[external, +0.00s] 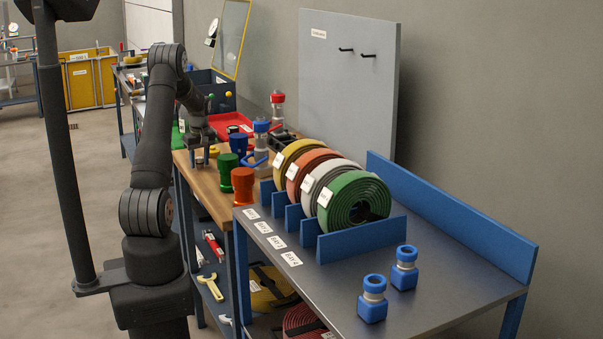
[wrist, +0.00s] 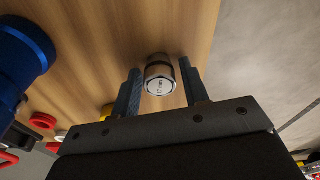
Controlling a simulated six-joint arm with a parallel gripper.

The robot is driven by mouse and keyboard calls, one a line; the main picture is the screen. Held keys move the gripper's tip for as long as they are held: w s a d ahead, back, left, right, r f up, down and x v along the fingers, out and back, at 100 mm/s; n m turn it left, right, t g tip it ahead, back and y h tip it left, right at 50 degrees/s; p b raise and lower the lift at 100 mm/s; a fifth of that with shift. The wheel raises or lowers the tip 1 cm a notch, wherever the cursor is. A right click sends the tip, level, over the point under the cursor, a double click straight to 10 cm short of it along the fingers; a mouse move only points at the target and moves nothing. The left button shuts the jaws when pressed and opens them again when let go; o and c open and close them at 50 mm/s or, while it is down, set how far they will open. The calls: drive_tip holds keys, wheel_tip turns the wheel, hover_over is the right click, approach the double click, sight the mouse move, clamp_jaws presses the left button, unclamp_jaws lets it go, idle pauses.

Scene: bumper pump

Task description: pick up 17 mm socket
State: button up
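The 17 mm socket (wrist: 160,74) is a small metal cylinder with a dark band, and its end face reads "17 mm". It is on the wooden bench top (wrist: 105,45) in the wrist view. My gripper (wrist: 160,88) is open, with one dark finger on each side of the socket. A narrow gap shows between the socket and each finger. In the external view my gripper (external: 200,155) is low over the far left part of the wooden bench. I cannot make out the socket there.
A blue cylinder (wrist: 22,58) stands left of my gripper in the wrist view. In the external view, a green cup (external: 227,172), an orange cup (external: 243,185) and a red tray (external: 232,127) are nearby. Rolled hoses (external: 355,200) stand in a rack at right.

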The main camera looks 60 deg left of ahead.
drive_tip(key=c, duration=0.8)
drive_tip(key=shift+o, duration=0.2)
